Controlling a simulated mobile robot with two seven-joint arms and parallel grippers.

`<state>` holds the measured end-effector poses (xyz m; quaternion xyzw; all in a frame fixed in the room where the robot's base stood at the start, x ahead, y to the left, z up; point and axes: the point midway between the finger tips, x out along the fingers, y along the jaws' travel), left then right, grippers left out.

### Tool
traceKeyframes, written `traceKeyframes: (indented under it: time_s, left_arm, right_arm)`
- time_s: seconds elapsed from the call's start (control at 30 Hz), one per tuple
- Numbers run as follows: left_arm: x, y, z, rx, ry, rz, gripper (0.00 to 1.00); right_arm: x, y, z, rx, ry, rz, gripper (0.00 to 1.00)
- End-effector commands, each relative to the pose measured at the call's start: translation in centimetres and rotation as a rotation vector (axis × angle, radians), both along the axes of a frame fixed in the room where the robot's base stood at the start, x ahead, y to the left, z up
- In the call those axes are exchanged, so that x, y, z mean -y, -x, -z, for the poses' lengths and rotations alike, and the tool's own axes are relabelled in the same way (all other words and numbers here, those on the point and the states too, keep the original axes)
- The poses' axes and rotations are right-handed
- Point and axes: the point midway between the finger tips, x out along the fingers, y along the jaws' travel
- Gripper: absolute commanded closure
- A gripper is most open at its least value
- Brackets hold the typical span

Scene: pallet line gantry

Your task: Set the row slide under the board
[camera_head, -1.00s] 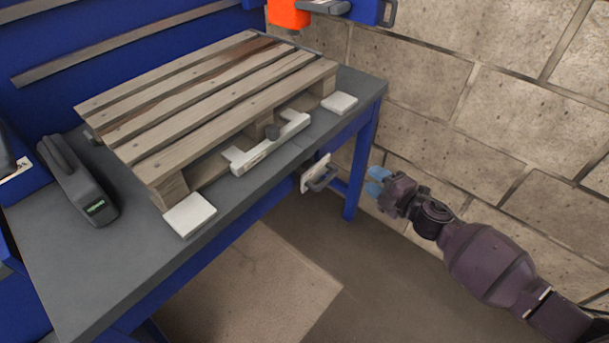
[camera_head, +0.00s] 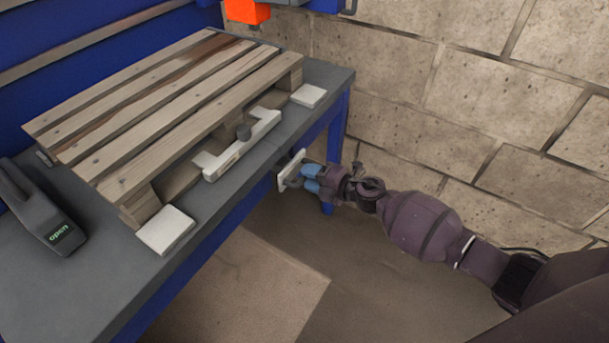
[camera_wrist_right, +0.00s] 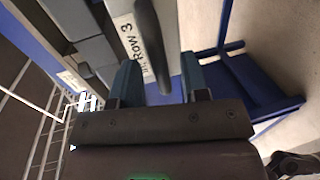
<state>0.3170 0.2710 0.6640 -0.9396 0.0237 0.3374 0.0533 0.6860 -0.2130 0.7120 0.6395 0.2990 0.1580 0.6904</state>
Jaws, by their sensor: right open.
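A pale plate (camera_head: 284,178) with a dark bar handle (camera_wrist_right: 148,40) is at the table's front edge, below the top. In the right wrist view its label (camera_wrist_right: 128,42) reads "Row 3"; I take it as the row slide. My right gripper (camera_head: 307,178) has its blue fingers at this plate. In the right wrist view the open fingers (camera_wrist_right: 160,66) stand either side of the handle's near end; contact cannot be told. A slatted wooden pallet (camera_head: 165,105) lies on the table (camera_head: 60,285). My left gripper is not in view.
A white bracket with a dark knob (camera_head: 236,150) lies along the pallet's front, between two white pads (camera_head: 166,230) and (camera_head: 309,95). A dark handheld device (camera_head: 42,212) is at the left. A block wall (camera_head: 450,90) stands close behind my right arm.

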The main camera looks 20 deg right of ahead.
Motion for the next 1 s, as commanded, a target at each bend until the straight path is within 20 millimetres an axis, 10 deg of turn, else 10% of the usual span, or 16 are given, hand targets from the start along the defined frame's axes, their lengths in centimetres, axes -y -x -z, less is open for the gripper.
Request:
traceKeyframes:
  time_s: [0.53,0.8,1.0]
  left_arm:
    - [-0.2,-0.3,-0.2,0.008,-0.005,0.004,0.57]
    - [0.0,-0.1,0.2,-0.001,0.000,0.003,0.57]
    - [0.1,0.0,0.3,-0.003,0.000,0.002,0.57]
  right_arm:
    - [-1.2,-1.4,0.4,0.000,0.000,0.000,0.58]
    - [-1.2,-1.4,0.4,0.000,0.000,0.000,1.00]
    - [-1.1,-1.4,0.4,0.000,0.000,0.000,1.00]
